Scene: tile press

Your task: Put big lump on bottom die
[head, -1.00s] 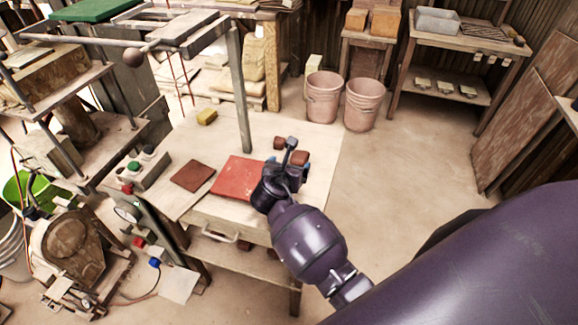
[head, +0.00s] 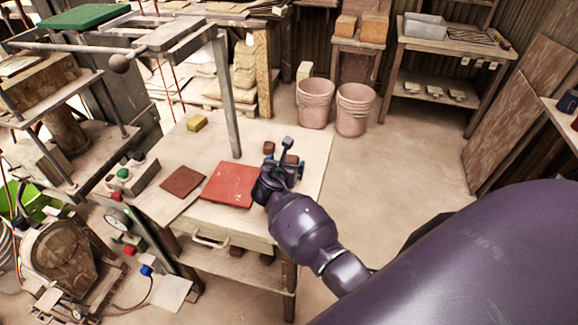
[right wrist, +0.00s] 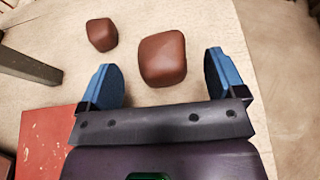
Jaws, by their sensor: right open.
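Two red-brown lumps lie on the pale table. The big lump (head: 291,159) is partly hidden by my right gripper (head: 281,170) in the head view. In the right wrist view the big lump (right wrist: 162,58) lies ahead of the open right gripper (right wrist: 163,78), roughly between the lines of its blue fingers, with clear gaps on both sides. The smaller lump (head: 269,147) lies to its left, outside the fingers, and shows in the right wrist view (right wrist: 101,34). The gripper holds nothing. I cannot pick out the bottom die with certainty. My left gripper is out of view.
A red slab (head: 229,186) and a darker brown tile (head: 183,181) lie left of the gripper. A grey post (head: 228,100) rises from the table behind them. A yellow block (head: 197,122) and a button box (head: 133,177) are further left. Buckets (head: 315,103) stand beyond the table.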

